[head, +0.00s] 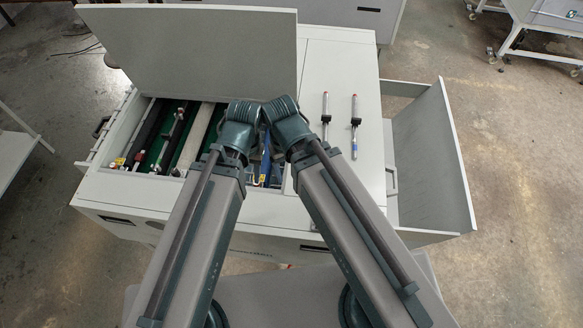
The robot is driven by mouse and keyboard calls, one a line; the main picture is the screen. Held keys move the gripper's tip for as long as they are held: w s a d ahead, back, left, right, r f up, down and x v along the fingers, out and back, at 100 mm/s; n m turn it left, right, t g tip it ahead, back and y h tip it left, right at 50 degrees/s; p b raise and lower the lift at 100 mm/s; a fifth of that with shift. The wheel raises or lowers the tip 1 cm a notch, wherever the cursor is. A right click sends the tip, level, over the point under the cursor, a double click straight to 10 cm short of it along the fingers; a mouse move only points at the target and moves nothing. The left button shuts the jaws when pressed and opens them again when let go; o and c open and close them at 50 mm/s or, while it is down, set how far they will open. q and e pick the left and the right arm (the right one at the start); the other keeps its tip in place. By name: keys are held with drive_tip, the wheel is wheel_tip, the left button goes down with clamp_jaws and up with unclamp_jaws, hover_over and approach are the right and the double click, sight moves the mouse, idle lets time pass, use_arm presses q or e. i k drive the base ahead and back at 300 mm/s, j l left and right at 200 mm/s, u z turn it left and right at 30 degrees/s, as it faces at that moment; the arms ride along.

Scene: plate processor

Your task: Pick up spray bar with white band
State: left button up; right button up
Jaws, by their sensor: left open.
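Two slim silver spray bars lie on the machine's white top, to the right of its open bay. The left bar (325,104) and the right bar (354,140) each have a black clamp-like piece partway along. The right one shows a bluish and pale lower part. I cannot tell clearly which bar has the white band. My two arms reach forward, and their teal ends nearly meet over the right part of the bay. My left gripper is mostly hidden by the arm ends, apart from both bars. My right gripper is hidden behind its arm.
The plate processor (340,70) has a raised lid (190,45) at the back left. Its open bay holds dark and green rollers (165,140). An open side bin (433,150) sticks out at the right. The white top around the bars is clear.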

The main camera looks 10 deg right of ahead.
sight(326, 118)
drive_tip(key=k, duration=1)
